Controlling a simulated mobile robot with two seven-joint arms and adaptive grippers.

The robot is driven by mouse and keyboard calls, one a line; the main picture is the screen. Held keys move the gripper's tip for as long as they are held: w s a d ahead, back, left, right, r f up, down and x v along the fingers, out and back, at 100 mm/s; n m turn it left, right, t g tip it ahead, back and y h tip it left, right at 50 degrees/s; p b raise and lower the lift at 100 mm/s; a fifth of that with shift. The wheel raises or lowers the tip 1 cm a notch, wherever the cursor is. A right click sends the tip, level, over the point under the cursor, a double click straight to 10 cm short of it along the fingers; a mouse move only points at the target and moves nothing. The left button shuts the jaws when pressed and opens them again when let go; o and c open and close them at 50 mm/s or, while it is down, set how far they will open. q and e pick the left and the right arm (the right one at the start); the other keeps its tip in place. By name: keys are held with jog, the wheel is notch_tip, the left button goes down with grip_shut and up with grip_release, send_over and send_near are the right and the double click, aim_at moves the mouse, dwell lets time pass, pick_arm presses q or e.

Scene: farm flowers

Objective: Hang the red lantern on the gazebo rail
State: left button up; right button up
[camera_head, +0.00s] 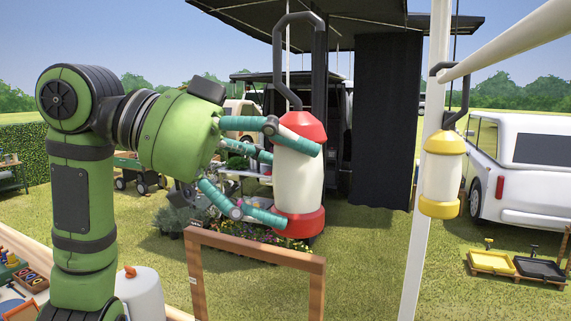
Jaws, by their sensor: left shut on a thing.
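The red lantern (298,172) has red caps at top and bottom, a pale body and a tall dark hook handle (279,62) that rises above it. My left gripper (303,182) is shut on its body and holds it upright in the air. The white gazebo rail (510,38) slopes from the upper right down to a white post (420,180). The red lantern's hook is left of the rail and apart from it. My right gripper is not in view.
A yellow lantern (441,172) hangs by its dark hook from the rail, close to the post. A wooden frame (250,246) stands below the red lantern. A white van (520,170) is behind.

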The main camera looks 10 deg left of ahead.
aim_at(311, 178)
pick_arm(q)
jog(key=s+d, duration=0.2)
jog(key=s, duration=0.1)
jog(key=shift+r, duration=0.3)
jog(key=shift+d, duration=0.35)
jog(key=shift+w+d, duration=0.15)
jog(key=shift+d, duration=0.2)
jog(key=s+d+f+b, duration=0.2)
jog(key=s+d+f, duration=0.1)
jog(key=d, duration=0.9)
jog(key=shift+f, duration=0.15)
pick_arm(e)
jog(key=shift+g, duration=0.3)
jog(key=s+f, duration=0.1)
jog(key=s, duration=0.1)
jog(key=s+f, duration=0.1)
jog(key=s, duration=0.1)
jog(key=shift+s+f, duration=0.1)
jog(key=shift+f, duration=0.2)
pick_arm(q)
jog(key=shift+s, duration=0.15)
